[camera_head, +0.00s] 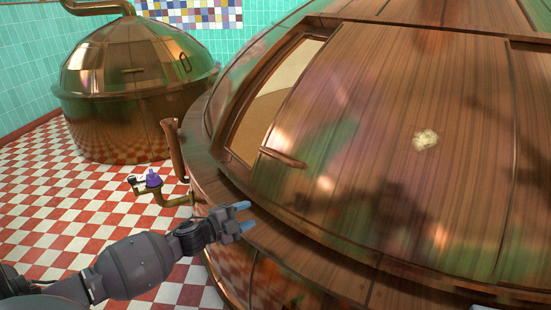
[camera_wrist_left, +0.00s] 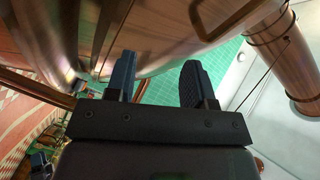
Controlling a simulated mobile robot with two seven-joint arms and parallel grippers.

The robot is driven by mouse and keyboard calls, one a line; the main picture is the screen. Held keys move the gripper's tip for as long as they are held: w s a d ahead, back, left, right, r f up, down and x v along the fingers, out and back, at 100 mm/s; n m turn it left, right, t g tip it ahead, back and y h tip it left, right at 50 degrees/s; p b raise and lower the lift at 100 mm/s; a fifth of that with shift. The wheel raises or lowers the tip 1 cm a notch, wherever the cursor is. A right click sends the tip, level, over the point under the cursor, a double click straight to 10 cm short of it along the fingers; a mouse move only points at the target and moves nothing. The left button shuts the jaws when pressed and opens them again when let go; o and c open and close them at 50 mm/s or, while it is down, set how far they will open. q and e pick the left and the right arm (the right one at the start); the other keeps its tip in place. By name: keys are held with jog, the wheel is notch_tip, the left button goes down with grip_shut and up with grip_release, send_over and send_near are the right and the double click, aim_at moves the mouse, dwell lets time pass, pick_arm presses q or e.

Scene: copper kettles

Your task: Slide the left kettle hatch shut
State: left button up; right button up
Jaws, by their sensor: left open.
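The near copper kettle (camera_head: 225,120) fills the right of the head view. Its hatch (camera_head: 390,130) is a broad copper panel with a small handle bar (camera_head: 283,158) at its lower left. A narrow opening (camera_head: 275,105) shows to the left of the hatch, with a tan inside, so the hatch stands partly open. My left gripper (camera_head: 245,216) is open and empty near the kettle's lower rim, below and left of the handle bar and apart from it. In the left wrist view its two fingers (camera_wrist_left: 157,80) are spread with nothing between them. My right gripper does not show.
A second copper kettle (camera_head: 138,90) stands at the back left. A brass pipe with a purple valve knob (camera_head: 153,178) sticks out beside the near kettle, close to my left arm. The red and white checkered floor (camera_head: 60,195) is open at left.

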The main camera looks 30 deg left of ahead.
aim_at(273, 157)
pick_arm(q)
jog(key=w+a+r+m+h, duration=0.2)
jog(key=w+a+r+m, duration=0.5)
jog(key=r, duration=0.4)
jog(key=shift+g, duration=0.3)
jog(key=x, duration=0.7)
jog(key=b+x, duration=0.1)
jog(key=x, duration=0.3)
jog(key=shift+w+d+f, duration=0.1)
jog(key=shift+w+d, duration=0.05)
jog(key=shift+d, duration=0.4)
grip_shut()
